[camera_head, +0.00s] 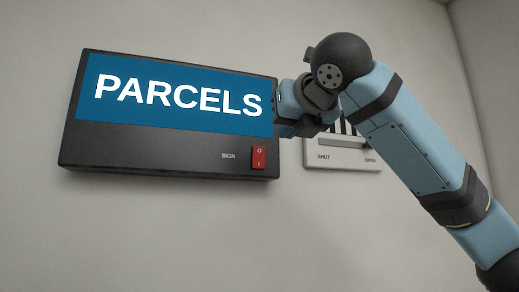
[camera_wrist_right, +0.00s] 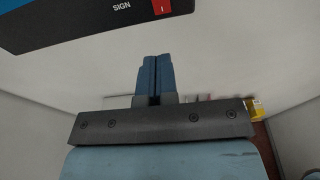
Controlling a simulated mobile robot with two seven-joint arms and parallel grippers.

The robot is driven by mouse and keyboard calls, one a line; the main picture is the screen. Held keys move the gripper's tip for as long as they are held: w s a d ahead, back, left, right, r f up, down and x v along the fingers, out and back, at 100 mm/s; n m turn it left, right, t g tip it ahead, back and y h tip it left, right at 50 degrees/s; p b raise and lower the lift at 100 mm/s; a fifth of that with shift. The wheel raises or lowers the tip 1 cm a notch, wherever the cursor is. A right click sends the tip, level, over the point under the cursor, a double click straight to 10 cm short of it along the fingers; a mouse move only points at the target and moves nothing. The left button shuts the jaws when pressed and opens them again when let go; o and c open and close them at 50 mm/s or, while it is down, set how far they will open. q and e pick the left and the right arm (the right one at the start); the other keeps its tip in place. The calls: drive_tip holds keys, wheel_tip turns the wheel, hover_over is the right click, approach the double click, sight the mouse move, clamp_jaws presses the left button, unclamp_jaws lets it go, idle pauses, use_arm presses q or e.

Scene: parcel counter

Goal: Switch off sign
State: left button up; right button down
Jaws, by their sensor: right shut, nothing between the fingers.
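The sign (camera_head: 160,150) is a black box on the wall with a blue panel reading PARCELS. A red rocker switch (camera_head: 259,157) marked O and I sits at its lower right, beside the label SIGN. My right gripper (camera_head: 283,105) is at the sign's right edge, above and right of the switch; its fingertips are hard to make out there. In the right wrist view the gripper (camera_wrist_right: 153,60) is shut and empty, with its fingers below the sign's edge in the picture. The red switch (camera_wrist_right: 161,7) shows at the top, cut off by the frame. My left gripper is not in view.
A pale wall panel (camera_head: 342,160) with a lever and the words SHUT and OPEN is right of the sign, partly hidden behind my right arm. The wall below the sign is bare. A small yellow object (camera_wrist_right: 257,110) shows at right in the wrist view.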

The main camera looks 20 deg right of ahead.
drive_tip(key=shift+s+d+r, duration=0.2)
drive_tip(key=shift+s+r, duration=0.05)
drive_tip(key=shift+r, duration=0.15)
approach(260, 153)
drive_tip(key=w, duration=0.3)
drive_tip(key=w+f, duration=0.1)
drive_tip(key=w, duration=0.2)
drive_tip(key=shift+w+a+f, duration=0.1)
drive_tip(key=shift+a+f, duration=0.05)
drive_tip(key=shift+w, duration=0.35)
